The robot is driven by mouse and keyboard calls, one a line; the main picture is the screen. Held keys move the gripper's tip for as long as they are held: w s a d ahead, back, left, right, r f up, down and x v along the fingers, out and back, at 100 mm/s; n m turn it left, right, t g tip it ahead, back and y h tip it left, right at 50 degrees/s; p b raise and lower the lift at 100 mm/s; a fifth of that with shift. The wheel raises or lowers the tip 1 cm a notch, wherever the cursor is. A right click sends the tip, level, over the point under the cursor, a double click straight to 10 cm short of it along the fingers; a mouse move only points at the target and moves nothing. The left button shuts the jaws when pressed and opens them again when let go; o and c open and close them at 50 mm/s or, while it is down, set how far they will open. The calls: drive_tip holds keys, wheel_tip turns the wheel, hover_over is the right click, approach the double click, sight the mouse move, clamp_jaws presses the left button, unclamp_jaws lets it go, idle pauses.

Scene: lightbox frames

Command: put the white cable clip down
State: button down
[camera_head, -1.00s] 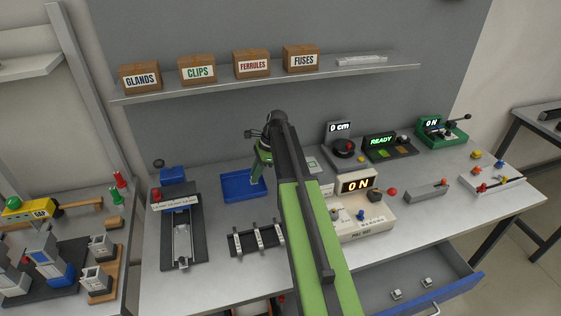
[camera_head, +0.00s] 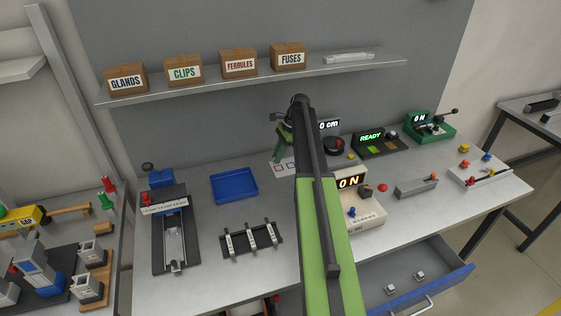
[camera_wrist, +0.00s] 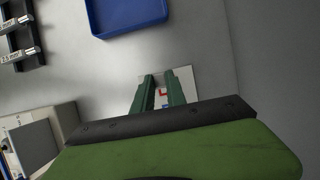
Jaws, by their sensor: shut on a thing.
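My gripper (camera_head: 281,150) is over the back of the bench, just above a white card with coloured squares (camera_head: 287,168). In the wrist view my gripper's two green fingers (camera_wrist: 160,88) point at the card (camera_wrist: 185,78), and a red mark shows between them. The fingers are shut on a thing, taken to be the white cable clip. I cannot make out the clip itself; it is hidden by the fingers or lost against the white card.
A blue tray (camera_head: 253,192) lies left of the card; it also shows in the wrist view (camera_wrist: 128,31). A beige ON box (camera_head: 367,215) stands to the right. An open drawer (camera_head: 440,288) below holds two small pale pieces. A rack (camera_head: 250,240) stands in front of the tray.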

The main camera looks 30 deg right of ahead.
drive_tip(key=shift+d, duration=0.3)
drive_tip(key=shift+w+d+f, duration=0.1)
drive_tip(key=shift+w+d, duration=0.1)
drive_tip(key=shift+d, duration=0.4)
drive_tip(key=f+b, duration=0.3)
drive_tip(key=b, duration=0.1)
drive_tip(key=shift+s+a+f, duration=0.1)
drive_tip(key=shift+a+f, duration=0.1)
drive_tip(key=shift+f, duration=0.15)
drive_tip(key=shift+r, duration=0.2)
drive_tip(key=shift+f, duration=0.1)
drive_tip(key=c, duration=1.3)
unclamp_jaws()
drive_tip(key=shift+c, duration=0.2)
